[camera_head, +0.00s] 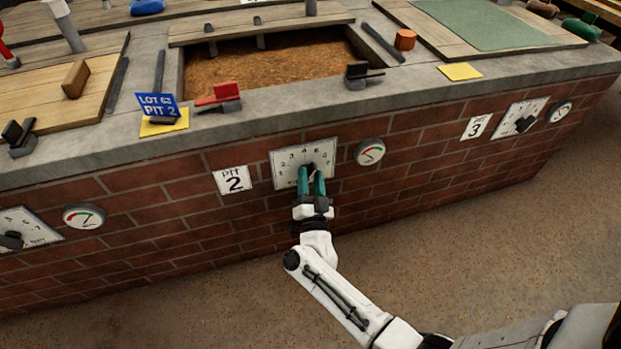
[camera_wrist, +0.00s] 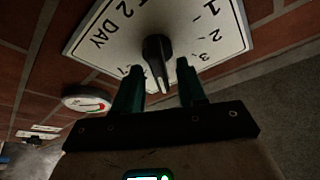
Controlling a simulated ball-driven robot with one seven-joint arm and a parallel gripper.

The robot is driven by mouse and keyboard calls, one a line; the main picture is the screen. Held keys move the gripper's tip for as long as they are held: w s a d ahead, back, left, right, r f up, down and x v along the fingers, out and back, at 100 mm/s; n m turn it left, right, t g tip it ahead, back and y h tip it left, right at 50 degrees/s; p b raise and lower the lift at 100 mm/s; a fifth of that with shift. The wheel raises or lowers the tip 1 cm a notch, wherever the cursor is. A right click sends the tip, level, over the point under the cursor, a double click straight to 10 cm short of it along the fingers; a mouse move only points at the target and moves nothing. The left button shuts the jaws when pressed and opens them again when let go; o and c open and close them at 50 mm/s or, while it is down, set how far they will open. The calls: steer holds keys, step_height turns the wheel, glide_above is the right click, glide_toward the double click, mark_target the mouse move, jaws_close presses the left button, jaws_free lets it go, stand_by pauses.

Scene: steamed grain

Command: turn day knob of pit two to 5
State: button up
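The pit two day dial plate (camera_head: 283,170) is white with numbers and sits on the brick wall, right of the PIT 2 sign (camera_head: 233,179). It also fills the top of the wrist view (camera_wrist: 112,32), turned round, with "2 DAY" and 1, 2, 3 legible. The black day knob (camera_wrist: 155,50) has its narrow end pointing down in that view. My gripper (camera_head: 311,176) is at the dial, its green fingers (camera_wrist: 159,72) open on either side of the knob with gaps showing. The fingers hide the numbers near the knob's end, so its setting is unclear.
A round gauge (camera_head: 370,151) is on the wall just right of the dial. The pit 3 dial (camera_head: 510,118) is farther right, and another dial (camera_head: 30,229) is at the far left. The concrete ledge (camera_head: 270,108) overhangs above. The floor in front is clear.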

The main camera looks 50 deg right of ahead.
steer(key=p+v, duration=0.1)
steer(key=v, duration=1)
steer(key=shift+p, duration=0.3)
steer(key=shift+w+d, duration=0.1)
steer(key=w+a+r+n+t+y, duration=0.1)
steer(key=w+a+n+t+y, duration=0.2)
steer(key=w+a+n+y, duration=0.75)
steer(key=s+a+f+n+g+y, duration=0.25)
steer(key=s+n+g+y, duration=0.2)
steer(key=s+y, duration=0.3)
steer(key=s+d+r+g+h, duration=0.1)
steer(key=s+d+g, duration=0.1)
steer(key=s+g, duration=0.6)
steer(key=s+d+r+g+h, duration=0.1)
steer(key=s+d+r+g, duration=0.2)
steer(key=s, duration=1)
step_height(320, 180, up, 29)
steer(key=g+p, duration=0.1)
steer(key=p, duration=2.8)
steer(key=shift+s+f+g+h, duration=0.15)
steer(key=shift+s+g+h, duration=0.15)
steer(key=shift+s+g, duration=0.05)
